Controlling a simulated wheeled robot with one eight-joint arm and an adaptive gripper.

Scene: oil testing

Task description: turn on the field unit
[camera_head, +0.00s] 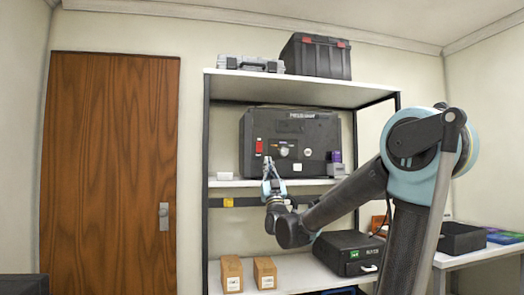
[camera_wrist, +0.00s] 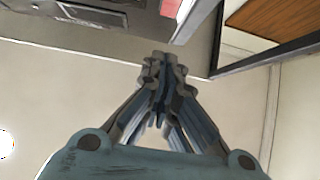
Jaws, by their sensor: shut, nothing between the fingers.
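The field unit (camera_head: 315,128) is a large black case on the middle shelf in the head view. Its front has a red switch (camera_head: 259,147), a round silver knob and several labels. My gripper (camera_head: 267,162) is in front of the lower left of the unit, just below the red switch; I cannot tell whether it touches. In the wrist view my gripper (camera_wrist: 163,62) is shut and empty, its fingertips pointing toward the grey panel at the top. A red part (camera_wrist: 170,8) shows at that view's top edge, partly cut off.
The shelf rack (camera_head: 300,85) has a black crate (camera_head: 316,57) and a grey case (camera_head: 250,64) on top. A black box (camera_head: 347,250) and two cardboard boxes (camera_head: 232,272) stand lower. A purple-grey device (camera_head: 336,165) stands at the unit's right. A side table is at right.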

